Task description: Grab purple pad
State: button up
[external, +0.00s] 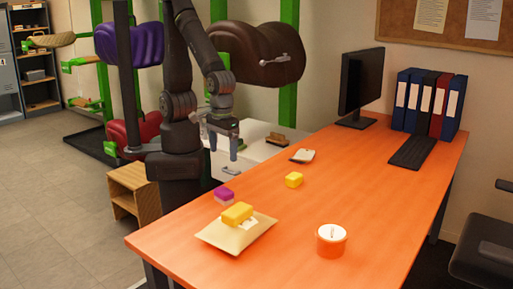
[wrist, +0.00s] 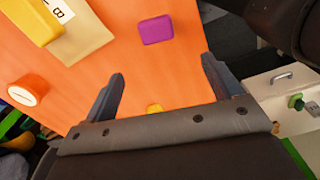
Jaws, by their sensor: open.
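The purple pad (external: 224,194) lies on the orange table near its left edge, just behind the beige tray in the external view. In the wrist view the purple pad (wrist: 156,29) lies flat, beyond the fingertips and roughly between their lines. My gripper (external: 223,147) is open and empty, pointing down, above and behind the pad near the table's edge. In the wrist view both fingers of my gripper (wrist: 163,70) are spread wide, with bare table between them. Nothing touches the pad from above.
A yellow block (external: 237,212) rests on the beige tray (external: 222,238) close to the pad. Another yellow block (external: 293,180) lies to the right. A small notepad (external: 302,156), monitor (external: 361,84) and keyboard (external: 412,151) are farther back.

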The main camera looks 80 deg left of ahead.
send_near(225, 189)
jog(key=f, duration=0.5)
jog(key=shift+a+f, duration=0.2)
jog(key=shift+a, duration=0.1)
jog(key=shift+d+f, duration=0.15)
jog(key=shift+f, duration=1.2)
jog(key=shift+d+f, duration=0.15)
jog(key=shift+f, duration=1.15)
jog(key=shift+c, duration=0.3)
jog(key=c, duration=1)
